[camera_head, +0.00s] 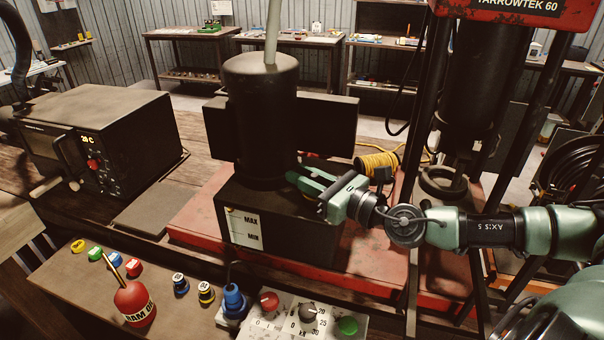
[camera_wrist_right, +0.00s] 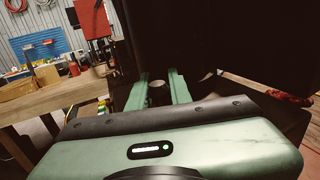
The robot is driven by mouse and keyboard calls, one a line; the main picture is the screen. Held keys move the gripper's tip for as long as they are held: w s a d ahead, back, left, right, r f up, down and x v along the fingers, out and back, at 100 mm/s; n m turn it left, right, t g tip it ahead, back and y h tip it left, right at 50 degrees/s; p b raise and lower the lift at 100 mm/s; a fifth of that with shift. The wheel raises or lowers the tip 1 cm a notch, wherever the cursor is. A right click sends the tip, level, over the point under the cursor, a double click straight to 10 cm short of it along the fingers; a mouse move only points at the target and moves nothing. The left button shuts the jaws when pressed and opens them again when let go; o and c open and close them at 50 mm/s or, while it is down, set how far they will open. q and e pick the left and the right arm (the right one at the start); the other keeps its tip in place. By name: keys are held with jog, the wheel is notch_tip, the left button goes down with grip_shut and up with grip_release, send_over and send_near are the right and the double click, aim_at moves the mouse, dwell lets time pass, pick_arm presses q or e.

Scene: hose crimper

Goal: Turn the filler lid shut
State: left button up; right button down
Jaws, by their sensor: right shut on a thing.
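The dark oil tank (camera_head: 290,238) of the power unit has a MAX/MIN level gauge on its front, and a tall black motor stands on its top. My right gripper (camera_head: 303,184) reaches in from the right, low over the tank top in front of the motor. In the right wrist view its two green fingers (camera_wrist_right: 159,80) are shut on the filler lid (camera_wrist_right: 157,92), a small dark round piece between them. The fingers and hand hide most of the lid in the head view, and its turn angle cannot be told. My left gripper is not in view.
The motor (camera_head: 262,115) rises close behind the fingers. The press frame (camera_head: 432,130) stands to the right of the tank, with a yellow cord reel (camera_head: 377,164) between. In front are a red oil can (camera_head: 134,303) and a control panel (camera_head: 305,318).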

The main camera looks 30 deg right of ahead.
jog(key=shift+d+r+m+h+p, duration=0.15)
jog(key=shift+r+m+h+p, duration=0.2)
jog(key=shift+h+p, duration=0.1)
jog(key=shift+w+d+h+p, duration=0.1)
jog(key=shift+h+p, duration=0.15)
jog(key=shift+p, duration=0.05)
jog(key=shift+d+f+m+t, duration=0.15)
jog(key=shift+f+m+t, duration=0.1)
jog(key=shift+f+t, duration=0.05)
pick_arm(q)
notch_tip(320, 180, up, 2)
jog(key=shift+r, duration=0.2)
pick_arm(e)
jog(key=shift+h, duration=0.3)
jog(key=c, duration=1.3)
grip_release()
jog(key=shift+f, duration=0.1)
